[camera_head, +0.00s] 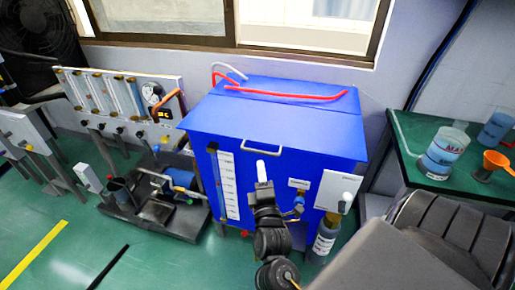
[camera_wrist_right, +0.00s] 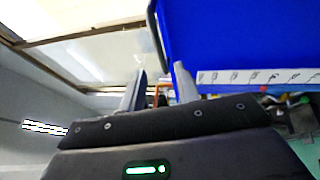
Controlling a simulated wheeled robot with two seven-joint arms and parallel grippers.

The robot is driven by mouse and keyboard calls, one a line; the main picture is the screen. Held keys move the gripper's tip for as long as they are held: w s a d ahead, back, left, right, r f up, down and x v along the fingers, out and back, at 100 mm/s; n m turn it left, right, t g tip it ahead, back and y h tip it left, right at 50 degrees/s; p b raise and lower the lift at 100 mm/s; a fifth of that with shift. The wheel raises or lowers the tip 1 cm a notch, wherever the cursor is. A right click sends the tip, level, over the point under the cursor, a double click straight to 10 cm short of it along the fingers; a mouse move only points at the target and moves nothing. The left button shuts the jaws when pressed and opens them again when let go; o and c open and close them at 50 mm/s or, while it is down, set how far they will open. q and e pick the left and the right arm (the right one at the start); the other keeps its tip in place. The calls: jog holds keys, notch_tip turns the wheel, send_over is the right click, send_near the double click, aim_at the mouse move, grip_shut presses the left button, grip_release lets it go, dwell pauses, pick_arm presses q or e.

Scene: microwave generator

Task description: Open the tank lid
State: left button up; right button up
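The blue tank (camera_head: 275,168) stands against the wall in the head view, its flat lid (camera_head: 280,115) down. A pale loop handle (camera_head: 261,147) sits at the lid's front edge. My right gripper (camera_head: 262,171) is just below and in front of this handle, pointing toward it. In the right wrist view, the fingers of the right gripper (camera_wrist_right: 160,86) stand apart with a gap between them. A thin curved bar, probably the handle (camera_wrist_right: 153,32), lies ahead of the gap, beside the blue tank (camera_wrist_right: 225,35). Contact cannot be told. My left gripper is not in view.
A red hose (camera_head: 290,95) lies on the lid. A flowmeter panel (camera_head: 120,100) and a pump (camera_head: 180,180) stand left. A green table (camera_head: 425,170) with beakers is right. A bottle (camera_head: 325,238) stands before the tank.

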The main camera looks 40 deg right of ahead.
jog(key=x, duration=1)
jog(key=shift+c, duration=0.3)
grip_shut()
